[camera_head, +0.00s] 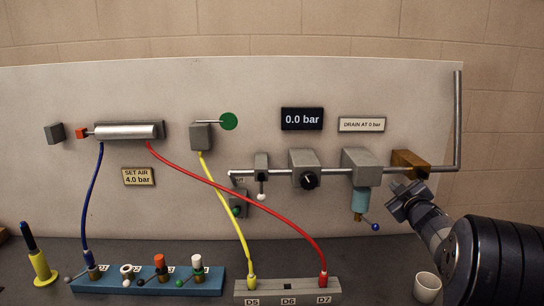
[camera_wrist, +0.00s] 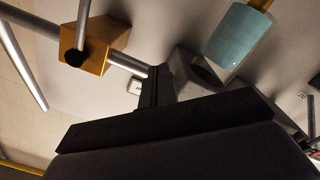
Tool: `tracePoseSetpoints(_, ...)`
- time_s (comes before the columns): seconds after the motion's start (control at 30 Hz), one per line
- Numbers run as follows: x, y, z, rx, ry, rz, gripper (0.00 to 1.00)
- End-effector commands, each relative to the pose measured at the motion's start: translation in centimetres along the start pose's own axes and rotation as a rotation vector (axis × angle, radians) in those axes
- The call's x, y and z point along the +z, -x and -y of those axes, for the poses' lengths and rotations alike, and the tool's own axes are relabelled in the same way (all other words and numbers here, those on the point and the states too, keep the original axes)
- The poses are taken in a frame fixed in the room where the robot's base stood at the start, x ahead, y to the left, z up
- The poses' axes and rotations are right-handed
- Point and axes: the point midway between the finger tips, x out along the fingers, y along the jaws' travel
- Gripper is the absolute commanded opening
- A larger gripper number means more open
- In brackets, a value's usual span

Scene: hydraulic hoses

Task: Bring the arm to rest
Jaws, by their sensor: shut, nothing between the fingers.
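My arm comes in from the lower right of the head view. My gripper (camera_head: 402,192) is at the panel's right side, just below the brass block (camera_head: 409,163) and right of the filter with the teal bowl (camera_head: 361,199). In the wrist view the dark fingers of my gripper (camera_wrist: 158,82) are together with nothing between them. The brass block (camera_wrist: 95,45) shows at upper left there and the teal bowl (camera_wrist: 239,38) at upper right. Whether the fingers touch the panel parts cannot be told.
The panel (camera_head: 280,85) carries a grey pipe (camera_head: 458,120), a black knob (camera_head: 309,180) and a 0.0 bar display (camera_head: 302,119). Blue, yellow and red hoses run to the blue manifold (camera_head: 215,290) and grey manifold (camera_head: 262,291). A white cup (camera_head: 427,287) stands beside my arm.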

Motion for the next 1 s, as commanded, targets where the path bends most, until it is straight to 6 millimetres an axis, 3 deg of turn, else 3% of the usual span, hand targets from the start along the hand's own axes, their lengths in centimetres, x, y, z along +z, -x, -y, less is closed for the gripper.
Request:
tracePoseSetpoints(0.5, -2.9, 0.1, -2.2, -0.017, -0.310, 0.001, 0.00)
tracePoseSetpoints(1.0, -3.9, 0.2, -3.7, -0.027, -0.530, 0.002, 0.00)
